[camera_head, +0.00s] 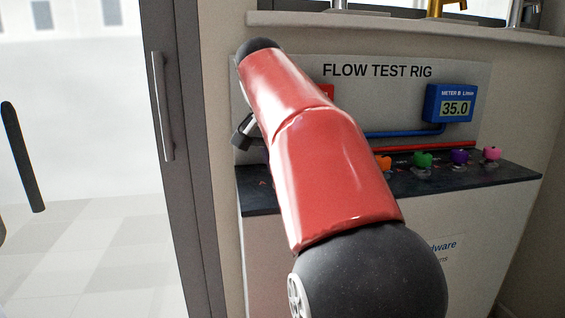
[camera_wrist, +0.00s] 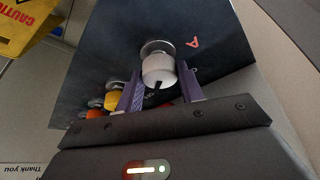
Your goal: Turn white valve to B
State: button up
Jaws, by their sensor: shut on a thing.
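The white valve (camera_wrist: 158,70) shows in the wrist view, a round white knob with a dark notch, standing on a metal base on the dark panel. My gripper (camera_wrist: 161,86) is around the knob, with one purple finger on each side, shut on it. A red letter A (camera_wrist: 194,43) is on the panel just to the right of the knob. No letter B mark for this valve can be made out. In the head view my arm hides the valve. The blue METER B (camera_head: 451,103) reads 35.0 on the FLOW TEST RIG board (camera_head: 400,90).
In the head view orange, green (camera_head: 423,160), purple (camera_head: 459,157) and pink (camera_head: 492,154) knobs line the dark shelf. A yellow caution sign (camera_wrist: 22,22) is at upper left.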

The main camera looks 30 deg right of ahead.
jog(key=o, duration=1)
jog(key=v, duration=0.7)
jog(key=shift+r, duration=0.35)
jog(key=shift+s, duration=0.1)
